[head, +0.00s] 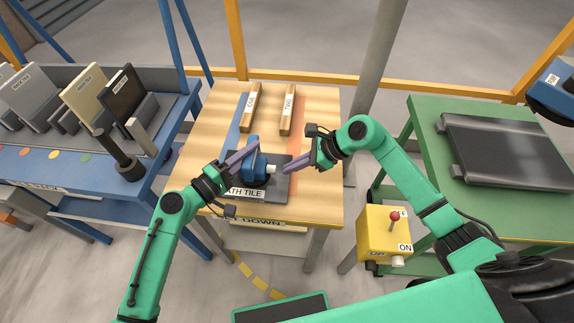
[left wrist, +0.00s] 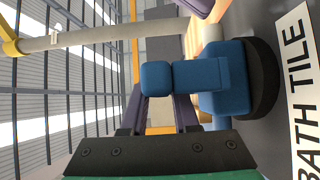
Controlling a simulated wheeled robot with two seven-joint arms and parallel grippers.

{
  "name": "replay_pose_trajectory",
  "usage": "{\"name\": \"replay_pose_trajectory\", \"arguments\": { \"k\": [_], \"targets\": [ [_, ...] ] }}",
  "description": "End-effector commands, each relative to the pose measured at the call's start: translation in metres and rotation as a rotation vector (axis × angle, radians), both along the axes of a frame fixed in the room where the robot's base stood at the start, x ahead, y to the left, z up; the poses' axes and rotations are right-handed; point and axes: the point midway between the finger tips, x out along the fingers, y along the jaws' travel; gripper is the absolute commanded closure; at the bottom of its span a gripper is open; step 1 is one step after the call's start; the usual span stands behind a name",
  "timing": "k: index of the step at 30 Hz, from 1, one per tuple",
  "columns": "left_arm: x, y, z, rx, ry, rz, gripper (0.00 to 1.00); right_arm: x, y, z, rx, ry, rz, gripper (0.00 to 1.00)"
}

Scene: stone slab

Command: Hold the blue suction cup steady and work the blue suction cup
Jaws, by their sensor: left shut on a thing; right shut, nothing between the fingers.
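The blue suction cup (head: 255,163) stands on the dark tile (head: 270,193) labelled BATH TILE, on the wooden table. A short white part sticks out of its right side in the head view. The left wrist view shows the blue body (left wrist: 222,78) and its black rubber base (left wrist: 263,78) against the tile. My left gripper (head: 246,152) is shut on the suction cup, coming from the left. My right gripper (head: 286,168) is shut and empty, its fingertips just right of the white part. Whether they touch it is unclear.
Two labelled wooden bars (head: 251,106) (head: 288,108) lie behind the tile. A blue rack (head: 60,180) with upright tiles stands left. A yellow switch box (head: 385,238) with a red knob is at front right. A green table (head: 430,182) with a grey slab (head: 510,150) stands right.

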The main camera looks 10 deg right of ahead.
Motion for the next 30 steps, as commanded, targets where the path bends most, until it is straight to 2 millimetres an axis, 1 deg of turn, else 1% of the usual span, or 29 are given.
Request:
{"name": "replay_pose_trajectory", "arguments": {
  "k": [1,4,14,18,20,30],
  "targets": [
    [0.0,0.0,-0.001,0.001,0.002,-0.001,1.0,0.002,0.006,0.0,0.003,0.0,0.0,1.0],
    [0.0,0.0,-0.001,0.001,0.002,0.0,1.0,0.004,0.012,0.0,0.001,0.001,0.0,1.0],
    [0.0,0.0,-0.001,0.001,0.002,0.0,1.0,0.005,0.014,0.0,-0.001,0.001,0.001,1.0],
    [0.0,0.0,-0.001,0.001,0.002,0.0,1.0,0.01,0.028,0.001,0.0,0.0,0.001,1.0],
    [0.0,0.0,-0.001,0.001,0.002,-0.001,1.0,0.01,0.032,0.0,0.0,0.002,0.001,1.0],
    [-0.001,-0.001,-0.001,0.0,0.003,-0.004,1.0,0.009,0.03,0.0,0.001,0.002,0.001,1.0]
  ]
}}
